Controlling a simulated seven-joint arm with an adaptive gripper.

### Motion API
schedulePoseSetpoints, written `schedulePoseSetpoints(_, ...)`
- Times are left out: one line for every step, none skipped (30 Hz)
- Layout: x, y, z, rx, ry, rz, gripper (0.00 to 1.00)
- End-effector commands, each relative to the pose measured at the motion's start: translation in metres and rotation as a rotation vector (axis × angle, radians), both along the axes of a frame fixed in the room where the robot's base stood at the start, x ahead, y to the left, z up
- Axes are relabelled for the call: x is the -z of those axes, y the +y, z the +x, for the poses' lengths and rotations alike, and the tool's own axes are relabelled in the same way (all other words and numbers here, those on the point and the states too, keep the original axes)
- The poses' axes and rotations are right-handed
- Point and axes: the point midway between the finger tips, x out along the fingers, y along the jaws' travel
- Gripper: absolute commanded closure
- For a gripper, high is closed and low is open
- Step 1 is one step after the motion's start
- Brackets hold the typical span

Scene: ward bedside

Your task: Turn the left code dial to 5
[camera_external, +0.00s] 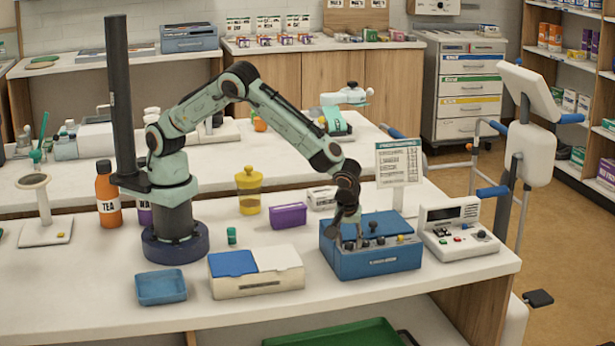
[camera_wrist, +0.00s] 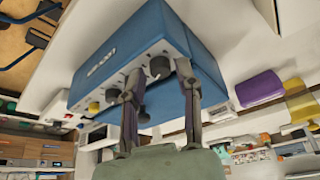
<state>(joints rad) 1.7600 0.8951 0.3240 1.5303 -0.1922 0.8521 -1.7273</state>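The blue box (camera_external: 376,262) with dark knobs on its top stands near the front right of the counter. In the wrist view its panel (camera_wrist: 108,62) shows several knobs in a row. One dark dial (camera_wrist: 160,67) lies in the gap between my fingertips; a second dark knob (camera_wrist: 183,66) is close to the right fingertip. My gripper (camera_external: 349,232) points down at the left part of the box top. In the wrist view its fingers (camera_wrist: 158,82) are apart, with no clear contact on a dial. The numbers on the dials are too small to read.
A white device with a screen (camera_external: 458,230) stands right of the box. A purple box (camera_external: 288,216), a yellow jar (camera_external: 249,190) and a white bin with a blue lid (camera_external: 257,280) stand to the left. A printed card (camera_external: 399,162) stands behind. The counter's front strip is clear.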

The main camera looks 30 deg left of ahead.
Motion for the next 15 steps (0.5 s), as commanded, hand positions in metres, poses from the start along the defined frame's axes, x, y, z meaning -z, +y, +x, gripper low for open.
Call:
schedulePoseSetpoints(0.001, -0.001, 0.001, -0.071, -0.002, 0.000, 0.68)
schedulePoseSetpoints(-0.008, -0.003, -0.003, -0.072, 0.001, -0.004, 0.68)
schedulePoseSetpoints(-0.018, -0.004, -0.007, -0.067, 0.002, -0.006, 0.68)
schedulePoseSetpoints(-0.024, -0.006, -0.010, -0.066, 0.003, -0.006, 0.68)
schedulePoseSetpoints(-0.031, -0.006, -0.012, -0.067, 0.002, -0.006, 0.68)
schedulePoseSetpoints(-0.039, -0.007, -0.015, -0.066, 0.003, -0.005, 0.68)
schedulePoseSetpoints(-0.046, -0.009, -0.017, -0.067, 0.002, -0.006, 0.68)
schedulePoseSetpoints(-0.052, -0.010, -0.020, -0.066, 0.003, -0.007, 0.68)
schedulePoseSetpoints(-0.060, -0.011, -0.023, -0.065, 0.002, -0.006, 0.68)
schedulePoseSetpoints(-0.067, -0.012, -0.026, -0.065, 0.003, -0.007, 0.68)
schedulePoseSetpoints(-0.066, -0.009, -0.014, -0.092, 0.003, -0.007, 0.68)
schedulePoseSetpoints(-0.067, -0.008, -0.003, -0.115, 0.004, -0.011, 0.68)
schedulePoseSetpoints(-0.069, -0.006, 0.004, -0.133, 0.005, -0.014, 0.68)
schedulePoseSetpoints(-0.070, -0.005, 0.010, -0.148, 0.006, -0.018, 0.68)
schedulePoseSetpoints(-0.072, -0.004, 0.019, -0.169, 0.006, -0.022, 0.68)
